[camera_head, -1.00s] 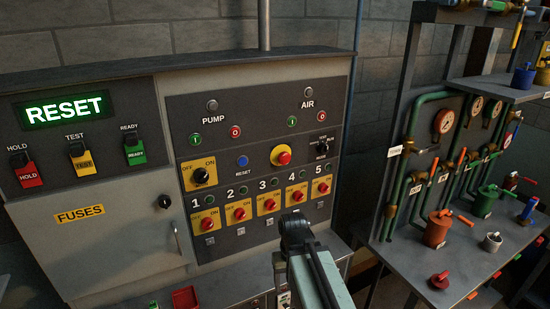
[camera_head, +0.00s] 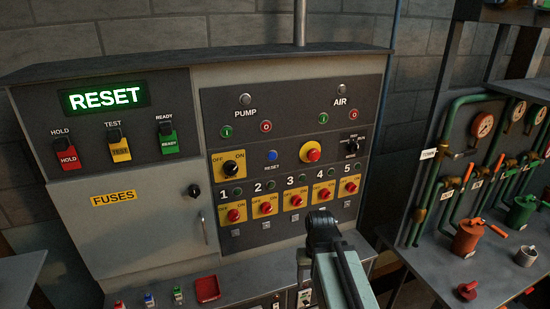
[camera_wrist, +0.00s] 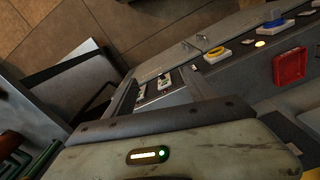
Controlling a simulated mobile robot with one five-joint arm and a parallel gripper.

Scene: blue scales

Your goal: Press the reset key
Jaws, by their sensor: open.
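The reset key is a small round blue button (camera_head: 272,155) labelled RESET, on the dark control panel (camera_head: 290,95) in the head view. It sits below the PUMP buttons and left of a large red mushroom button on yellow. In the head view my arm rises at the lower middle, below and right of the key; my gripper's fingers cannot be made out there. In the wrist view my gripper (camera_wrist: 162,75) shows two grey fingers apart, with nothing visibly held between them. The blue key cannot be made out in the wrist view.
A lit green RESET sign (camera_head: 105,96) sits above HOLD, TEST and READY switches. Numbered red knobs (camera_head: 295,201) line the panel's lower part. A red tray (camera_head: 207,288) lies on the ledge; it also shows in the wrist view (camera_wrist: 290,67). A pipe bench (camera_head: 470,220) stands right.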

